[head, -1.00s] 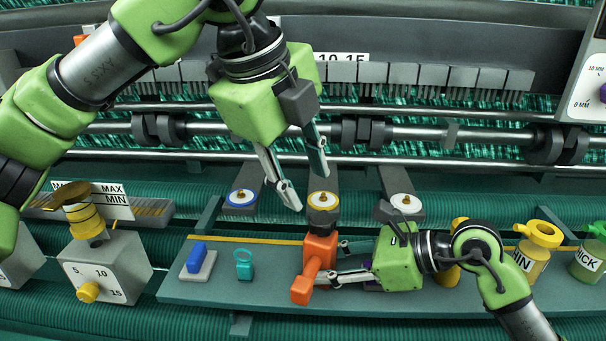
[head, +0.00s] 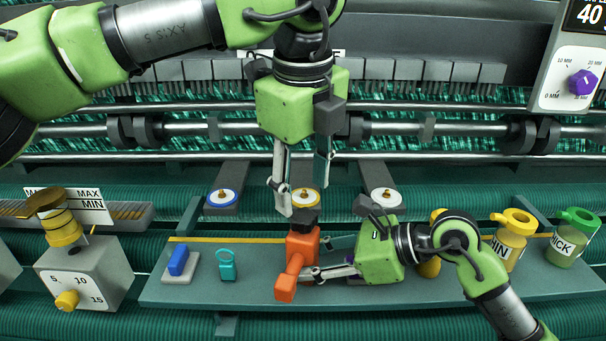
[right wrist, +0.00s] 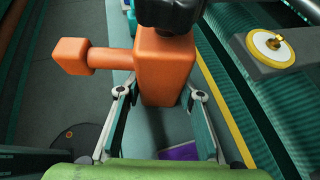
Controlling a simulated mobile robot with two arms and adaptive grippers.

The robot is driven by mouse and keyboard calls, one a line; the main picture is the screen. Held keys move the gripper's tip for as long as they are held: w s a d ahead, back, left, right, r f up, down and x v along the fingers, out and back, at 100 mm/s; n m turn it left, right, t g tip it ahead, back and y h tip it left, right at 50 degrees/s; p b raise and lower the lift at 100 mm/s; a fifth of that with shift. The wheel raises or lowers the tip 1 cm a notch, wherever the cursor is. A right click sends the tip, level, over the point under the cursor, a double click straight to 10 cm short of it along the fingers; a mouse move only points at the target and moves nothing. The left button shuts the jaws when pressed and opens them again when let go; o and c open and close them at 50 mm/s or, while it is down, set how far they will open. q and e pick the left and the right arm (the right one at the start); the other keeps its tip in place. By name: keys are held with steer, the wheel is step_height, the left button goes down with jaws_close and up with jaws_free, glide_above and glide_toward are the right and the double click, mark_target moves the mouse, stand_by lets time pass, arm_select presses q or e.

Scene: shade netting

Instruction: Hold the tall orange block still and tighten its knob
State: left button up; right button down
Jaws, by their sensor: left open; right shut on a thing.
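The tall orange block (head: 302,243) stands upright on the grey-green shelf, with a side arm ending in an orange cube towards the front left. Its black knob (head: 305,217) is on top. In the right wrist view, the block (right wrist: 166,75) stands between my right fingers and the knob (right wrist: 170,12) is cut by the top edge. My right gripper (head: 322,259) is shut on the block's lower body from the right. My left gripper (head: 303,197) points down, open, its fingers apart above and around the knob's sides; whether they touch it I cannot tell.
The shelf (head: 215,297) also carries a blue block (head: 178,260), a teal ring-topped piece (head: 226,265) and yellow- and green-lidded jars at the right. A grey dial box (head: 85,275) stands left. White discs on brackets (head: 385,199) and rollers lie behind.

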mark_target(303, 215)
arm_select(q)
steer(key=f, duration=0.3)
steer(key=w+f, duration=0.1)
steer(key=f, duration=0.3)
steer(key=shift+w, duration=0.2)
jaws_close()
